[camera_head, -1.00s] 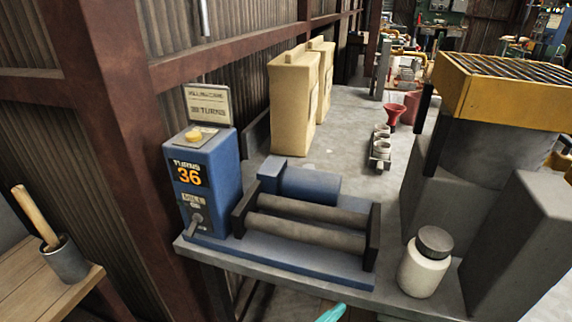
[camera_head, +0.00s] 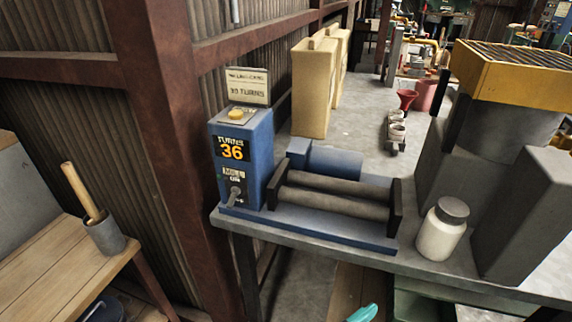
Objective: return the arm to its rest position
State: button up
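The arm's gripper cannot be made out in the head view. A small teal piece (camera_head: 363,313) shows at the bottom edge, and I cannot tell what it belongs to. A blue roller machine (camera_head: 310,225) sits on the grey bench, with its two grey rollers empty. Its control box (camera_head: 241,160) has a display reading 36, a yellow button on top and a lever low on the front. A sign (camera_head: 248,86) mentioning turns stands behind the box. A white jar with a dark lid (camera_head: 442,230) stands upright on the bench, right of the rollers.
A wooden table (camera_head: 60,262) with a mortar and pestle (camera_head: 104,235) is at the left. A rusty steel post (camera_head: 165,120) stands between it and the bench. A yellow-topped grey machine (camera_head: 510,85) fills the right.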

jog(key=s+d+f+n+g+y+p, duration=0.3)
jog(key=s+d+f+g+y, duration=0.15)
jog(key=d+f, duration=0.5)
jog(key=s+d+f+n+g+y+p, duration=0.2)
jog(key=s+y, duration=0.5)
jog(key=s, duration=0.4)
jog(key=n+g+p, duration=0.1)
jog(key=n, duration=0.1)
jog(key=shift+f+n, duration=0.25)
jog(key=shift+n, duration=0.15)
jog(key=shift+g, duration=0.25)
